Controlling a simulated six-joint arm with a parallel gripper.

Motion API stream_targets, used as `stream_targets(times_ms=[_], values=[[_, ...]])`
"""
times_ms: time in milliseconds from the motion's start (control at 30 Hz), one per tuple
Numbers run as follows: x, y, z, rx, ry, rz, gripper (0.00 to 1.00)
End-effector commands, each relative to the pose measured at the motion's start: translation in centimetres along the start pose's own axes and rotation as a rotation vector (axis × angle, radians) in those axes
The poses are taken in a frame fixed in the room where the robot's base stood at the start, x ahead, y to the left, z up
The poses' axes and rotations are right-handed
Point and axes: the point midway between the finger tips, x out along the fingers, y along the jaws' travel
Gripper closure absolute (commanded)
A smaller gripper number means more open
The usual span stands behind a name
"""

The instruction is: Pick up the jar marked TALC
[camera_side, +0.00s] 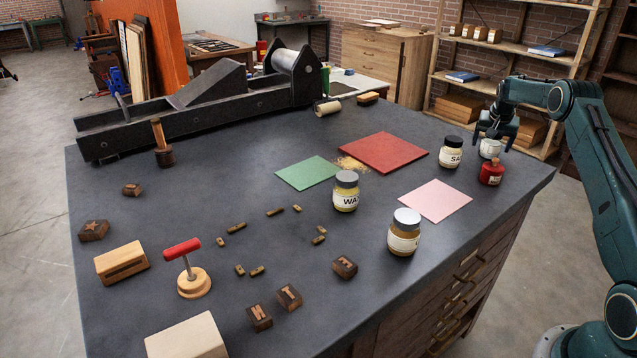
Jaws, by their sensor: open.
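My gripper (494,136) is open at the far right of the dark bench top, pointing down. Its fingers are at the upper part of a whitish jar (489,149), whose top they partly hide; I cannot tell whether they touch it. That jar's label is too small to read, so I cannot confirm TALC. A black-lidded jar (451,153) left of it has a label starting "SA". A grey-lidded jar (346,191) near the middle shows "WA". Another grey-lidded jar (404,233) nearer the front has a label I cannot read.
A small red container (491,172) stands just in front of the whitish jar. Red (383,152), green (307,173) and pink (435,201) sheets lie flat. A long dark press (200,105) fills the back left. The bench's right edge (535,180) is close to the gripper.

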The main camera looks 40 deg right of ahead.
Motion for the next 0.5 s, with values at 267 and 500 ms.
stream_targets(times_ms=[267,500], values=[[0.06,0.01,0.01,0.0,0.0,0.0,0.19],[0.05,0.0,0.02,0.0,-0.001,0.0,0.23]])
